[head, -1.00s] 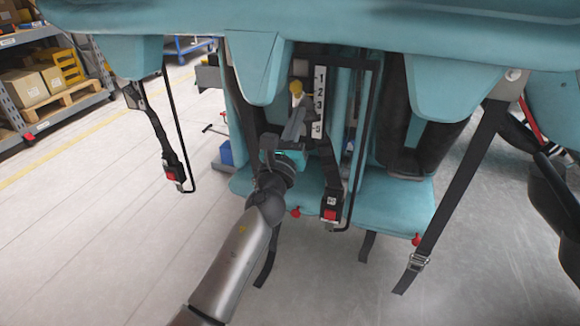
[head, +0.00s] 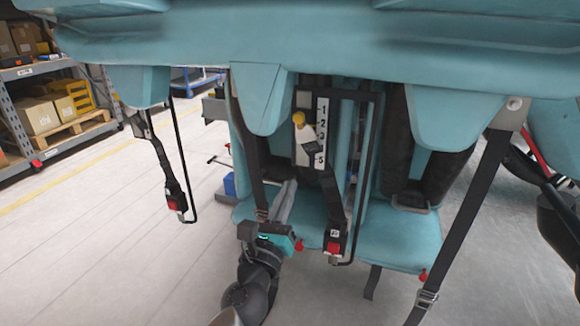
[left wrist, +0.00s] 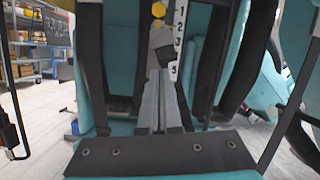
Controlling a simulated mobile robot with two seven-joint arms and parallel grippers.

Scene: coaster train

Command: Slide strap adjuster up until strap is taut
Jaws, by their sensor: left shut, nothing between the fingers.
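A metal strap adjuster (head: 427,298) sits low on the dark strap (head: 468,220) at the right of the head view. Another dark strap (head: 246,160) hangs at the left of the middle seat, and a small silver piece (head: 262,214) shows on it beside my left gripper. My left gripper (head: 289,186) is shut and empty, with its fingers pointing up in front of the teal seat. In the left wrist view its fingertips (left wrist: 160,76) lie just below a lever. My right gripper is out of view.
The lever has a yellow knob (head: 299,118) beside a numbered plate (head: 321,130). Red-button buckles hang at the middle (head: 334,248) and left (head: 176,204). A teal restraint overhangs the top. Shelving (head: 55,100) stands far left; the floor at left is clear.

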